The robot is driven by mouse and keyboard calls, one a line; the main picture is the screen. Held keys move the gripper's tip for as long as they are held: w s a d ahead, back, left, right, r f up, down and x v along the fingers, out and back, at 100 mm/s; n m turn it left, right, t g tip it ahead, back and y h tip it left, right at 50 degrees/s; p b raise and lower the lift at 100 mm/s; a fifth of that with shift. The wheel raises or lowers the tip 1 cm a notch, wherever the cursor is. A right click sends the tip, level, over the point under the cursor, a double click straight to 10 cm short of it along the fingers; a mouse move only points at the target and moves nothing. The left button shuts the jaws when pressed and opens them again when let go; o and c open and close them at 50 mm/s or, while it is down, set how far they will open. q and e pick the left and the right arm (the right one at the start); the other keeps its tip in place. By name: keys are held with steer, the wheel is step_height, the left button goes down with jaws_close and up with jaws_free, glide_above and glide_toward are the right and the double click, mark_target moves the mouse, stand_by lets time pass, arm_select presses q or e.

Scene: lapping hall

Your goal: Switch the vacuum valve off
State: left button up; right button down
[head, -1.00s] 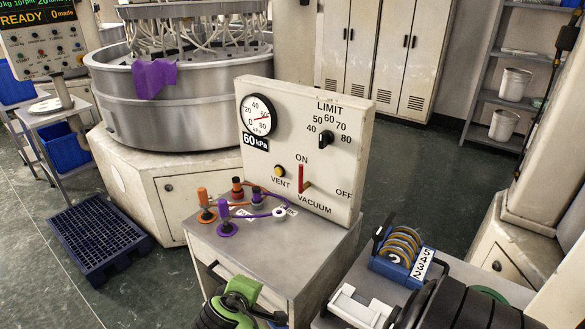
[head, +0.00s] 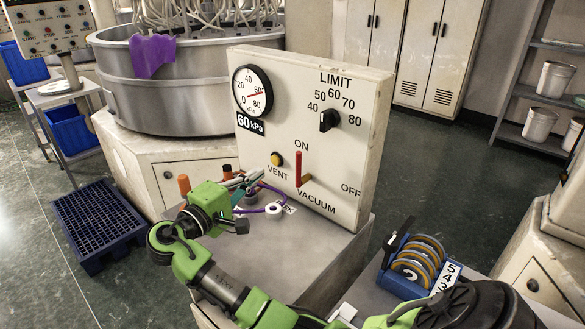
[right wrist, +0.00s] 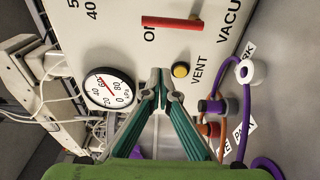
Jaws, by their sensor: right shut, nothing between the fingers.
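The vacuum valve is a red lever (head: 298,168) on the front of the cream panel (head: 350,170). It points up to ON; OFF is printed to its right. In the right wrist view the red lever (right wrist: 172,23) lies sideways near the top. My right gripper (head: 258,177) is shut and empty, left of the lever, in front of the panel's lower left and above the cabinet top. In the right wrist view its closed fingertips (right wrist: 160,75) show beside the yellow vent button (right wrist: 180,70), apart from the lever. My left gripper is not in view.
The panel also bears a round gauge (head: 252,91) and a black limit knob (head: 329,120). Purple tubing and a white ring (head: 274,209) lie on the cabinet top (head: 300,245) under the gripper. A blue rack of rings (head: 410,270) stands at right. Open floor lies behind it.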

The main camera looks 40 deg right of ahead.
steer(key=p+x, duration=0.1)
steer(key=x, duration=0.4)
steer(key=p+x, duration=0.2)
steer(key=x, duration=0.3)
steer(key=shift+r, duration=0.25)
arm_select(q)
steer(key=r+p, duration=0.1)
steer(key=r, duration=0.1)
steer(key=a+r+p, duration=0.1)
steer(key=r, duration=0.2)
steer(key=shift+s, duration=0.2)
arm_select(e)
steer(key=s, duration=0.2)
steer(key=s+a, duration=0.1)
steer(key=s, duration=0.1)
steer(key=shift+f, duration=0.2)
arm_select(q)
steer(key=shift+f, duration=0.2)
arm_select(e)
steer(key=shift+d, duration=0.15)
